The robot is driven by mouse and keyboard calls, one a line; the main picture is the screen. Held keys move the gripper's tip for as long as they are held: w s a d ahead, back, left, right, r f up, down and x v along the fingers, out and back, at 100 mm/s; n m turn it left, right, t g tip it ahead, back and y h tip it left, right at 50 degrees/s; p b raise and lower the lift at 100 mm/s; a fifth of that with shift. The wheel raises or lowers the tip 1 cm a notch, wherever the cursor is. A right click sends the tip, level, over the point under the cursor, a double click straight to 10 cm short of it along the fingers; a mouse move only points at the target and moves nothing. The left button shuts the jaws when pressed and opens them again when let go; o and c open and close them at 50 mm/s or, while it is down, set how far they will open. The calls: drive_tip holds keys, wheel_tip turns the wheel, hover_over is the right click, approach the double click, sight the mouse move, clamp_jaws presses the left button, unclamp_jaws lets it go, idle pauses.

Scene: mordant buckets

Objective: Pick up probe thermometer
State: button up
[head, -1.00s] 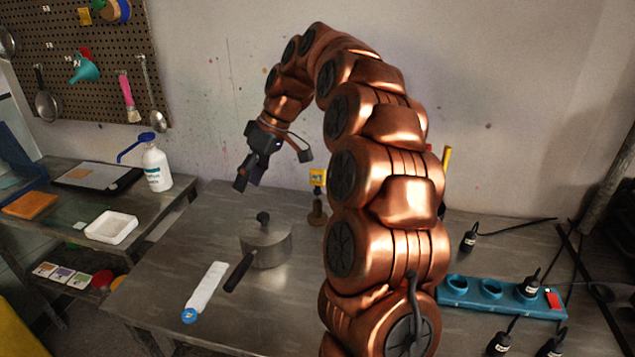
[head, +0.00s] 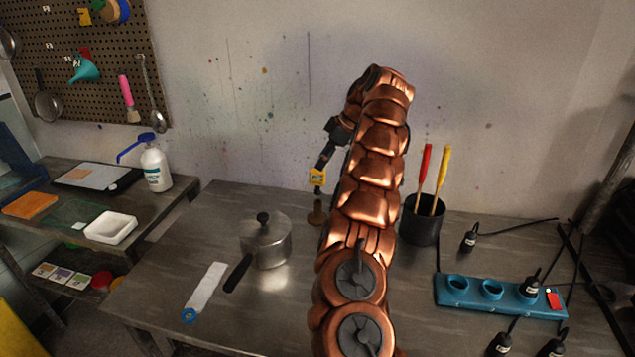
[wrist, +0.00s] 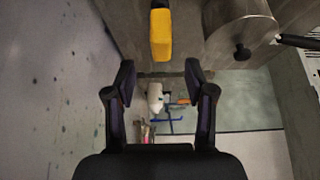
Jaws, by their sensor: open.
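The thermometer's probe is hidden in the wrist view.
A lidded pot (head: 265,242) stands left of the thermometer, and a white strip (head: 207,288) lies beside it. The wall is close behind.

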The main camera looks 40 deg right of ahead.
sight(317, 171)
drive_tip(key=shift+x, duration=1.3)
drive_tip(key=shift+w+a+f+p, duration=0.1)
drive_tip(key=shift+a+f+p, duration=0.05)
drive_tip(key=shift+f+p, duration=0.45)
drive_tip(key=shift+w+a+f+p, duration=0.1)
drive_tip(key=shift+a+f+p, duration=0.05)
drive_tip(key=shift+f+p, duration=0.4)
drive_tip(key=shift+p+x, duration=0.5)
drive_tip(key=shift+x, duration=0.9)
drive_tip(key=shift+s+d+f, duration=0.1)
clamp_jaws()
